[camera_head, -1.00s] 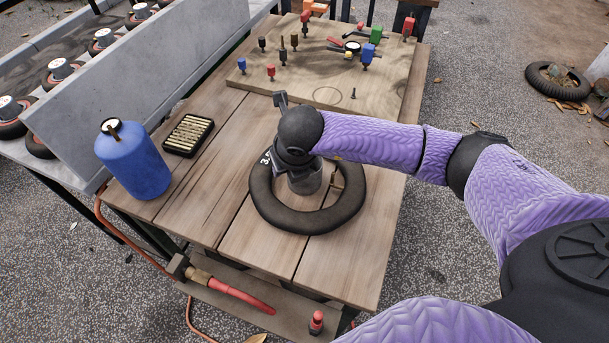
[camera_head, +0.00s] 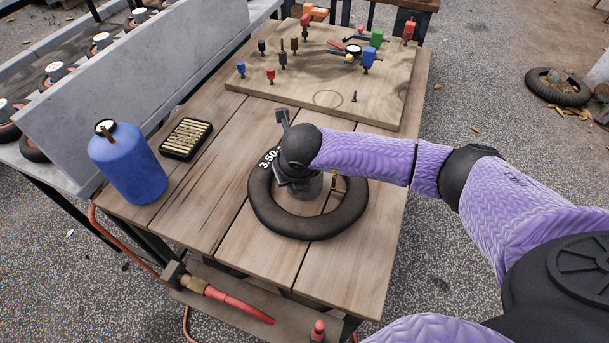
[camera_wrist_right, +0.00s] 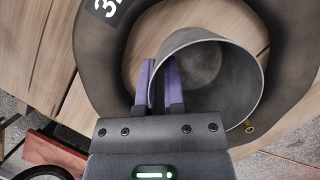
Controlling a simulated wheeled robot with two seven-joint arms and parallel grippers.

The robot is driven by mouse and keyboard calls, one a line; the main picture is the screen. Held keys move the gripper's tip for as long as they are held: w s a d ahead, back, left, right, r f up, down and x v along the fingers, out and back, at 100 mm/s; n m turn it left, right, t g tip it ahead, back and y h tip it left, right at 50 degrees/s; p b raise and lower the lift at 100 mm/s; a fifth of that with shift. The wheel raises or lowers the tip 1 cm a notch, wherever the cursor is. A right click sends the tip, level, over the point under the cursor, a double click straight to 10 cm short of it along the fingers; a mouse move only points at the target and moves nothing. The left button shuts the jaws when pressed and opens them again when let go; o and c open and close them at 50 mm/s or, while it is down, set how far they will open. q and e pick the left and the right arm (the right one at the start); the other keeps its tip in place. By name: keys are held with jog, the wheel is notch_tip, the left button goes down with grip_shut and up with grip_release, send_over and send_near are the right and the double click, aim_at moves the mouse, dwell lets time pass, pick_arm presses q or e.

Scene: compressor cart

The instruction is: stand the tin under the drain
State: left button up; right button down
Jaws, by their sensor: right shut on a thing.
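The tin is a grey, open-topped metal can (camera_head: 309,189), inside the ring of a black tyre (camera_head: 270,222) on the plank top. The right wrist view looks into its empty mouth (camera_wrist_right: 205,68). My right gripper (camera_wrist_right: 160,68) is shut on the tin's wall, its purple fingers at the left side of the rim. In the head view my wrist hides the fingers and part of the tin. I cannot tell whether the tin's base touches the planks. No part is clearly recognisable as the drain. My left gripper is out of view.
A blue tank (camera_head: 130,170) and a dark tray of brass pieces (camera_head: 186,138) stand at left. A brass fitting with a red hose (camera_head: 240,302) is on the lower shelf. A board (camera_head: 300,85) with coloured parts lies at the back.

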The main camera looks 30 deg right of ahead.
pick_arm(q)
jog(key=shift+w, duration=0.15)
pick_arm(e)
jog(key=shift+r, duration=0.1)
